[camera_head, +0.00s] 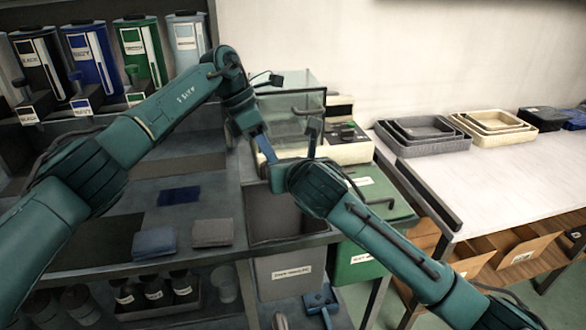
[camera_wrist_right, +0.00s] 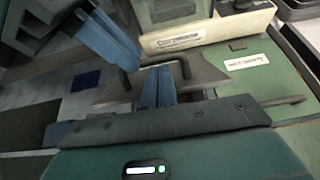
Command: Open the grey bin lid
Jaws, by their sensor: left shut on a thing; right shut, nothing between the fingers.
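The grey bin (camera_head: 285,275) stands upright at the shelf, with a white label on its front. Its dark inside shows below my grippers. The grey bin lid (camera_wrist_right: 203,76) is partly hidden behind my right gripper and looks raised and tilted. A dark bent handle shows by it in the right wrist view. My left gripper (camera_head: 265,148) is shut at the lid; which part it grips is hard to see. My right gripper (camera_head: 312,140) is shut and empty, close to the lid and right of the left gripper. Its blue fingertips (camera_wrist_right: 158,87) are together.
A green bin (camera_head: 365,260) with a closed lid stands right of the grey bin. A glass tank (camera_head: 290,100) is behind the grippers. Grey trays (camera_head: 425,135) and beige trays (camera_head: 495,128) sit on the white table at right. Labelled containers line the left shelf.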

